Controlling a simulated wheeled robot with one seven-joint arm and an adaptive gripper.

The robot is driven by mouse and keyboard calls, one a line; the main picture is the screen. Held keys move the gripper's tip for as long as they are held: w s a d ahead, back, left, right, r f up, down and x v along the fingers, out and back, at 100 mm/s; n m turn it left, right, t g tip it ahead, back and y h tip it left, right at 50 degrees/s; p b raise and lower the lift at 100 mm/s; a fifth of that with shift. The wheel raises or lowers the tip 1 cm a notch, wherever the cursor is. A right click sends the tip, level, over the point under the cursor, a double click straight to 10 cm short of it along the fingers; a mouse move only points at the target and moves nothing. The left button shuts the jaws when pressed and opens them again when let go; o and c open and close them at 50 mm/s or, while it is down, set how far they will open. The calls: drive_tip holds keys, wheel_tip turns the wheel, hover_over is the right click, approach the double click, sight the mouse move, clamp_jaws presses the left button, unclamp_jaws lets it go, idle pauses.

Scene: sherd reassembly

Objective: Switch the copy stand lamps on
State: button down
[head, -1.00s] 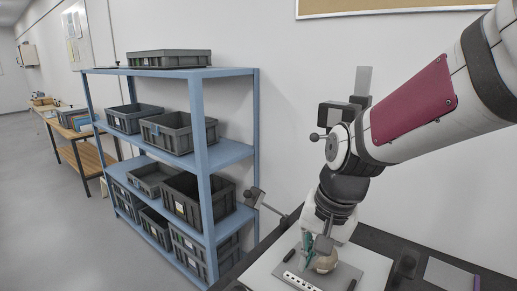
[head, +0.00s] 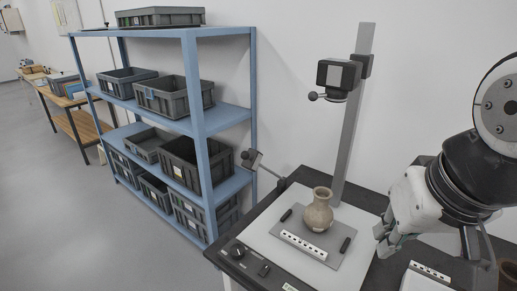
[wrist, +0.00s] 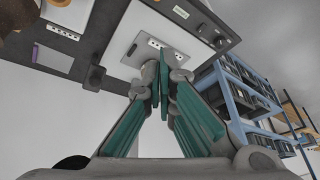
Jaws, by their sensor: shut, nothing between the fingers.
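The copy stand's pale baseboard (head: 262,232) lies on a dark table, with a grey column (head: 352,130) and a camera head (head: 336,76) above it. My gripper (head: 384,246) is right of the board, clear of the strip. In the wrist view my gripper's teal fingers (wrist: 163,78) are together and empty.
A brown vase (head: 318,213) stands upright on a grey plate (head: 340,252) with a scale bar (head: 304,245) and two black rods. Blue shelving (head: 190,90) with grey bins stands left. Another scale card (head: 430,274) lies right. The floor at left is clear.

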drive_tip(key=w+a+f+m+g+b, duration=0.1)
drive_tip(key=w+a+f+m+b, duration=0.1)
drive_tip(key=w+a+f, duration=0.4)
drive_tip(key=w+a+f+m+g+b, duration=0.1)
drive_tip(key=w+a+f+b, duration=0.1)
drive_tip(key=w+f, duration=0.35)
drive_tip(key=m+h+b, duration=0.2)
drive_tip(key=m+b, duration=0.1)
drive_tip(key=m, duration=0.1)
approach(267, 265)
drive_tip(key=shift+g, duration=0.3)
drive_tip(key=b+x, duration=0.1)
drive_tip(key=x, duration=0.2)
drive_tip(key=b+x, duration=0.1)
drive_tip(key=x, duration=0.3)
drive_tip(key=shift+w+a+b, duration=0.15)
drive_tip(key=shift+a+b, duration=0.05)
drive_tip(key=shift+b, duration=0.2)
drive_tip(key=shift+d+y, duration=0.1)
drive_tip(key=shift+y, duration=0.2)
drive_tip(key=shift+w+d+f+g+y+b, duration=0.25)
drive_tip(key=shift+f+g+b, duration=0.25)
drive_tip(key=shift+b, duration=0.3)
drive_tip(key=shift+f+g+y+b, duration=0.15)
drive_tip(key=shift+g+y+b, duration=0.25)
drive_tip(key=shift+g+y, duration=0.35)
drive_tip(key=shift+w+d, duration=0.1)
drive_tip(key=shift+d, duration=0.05)
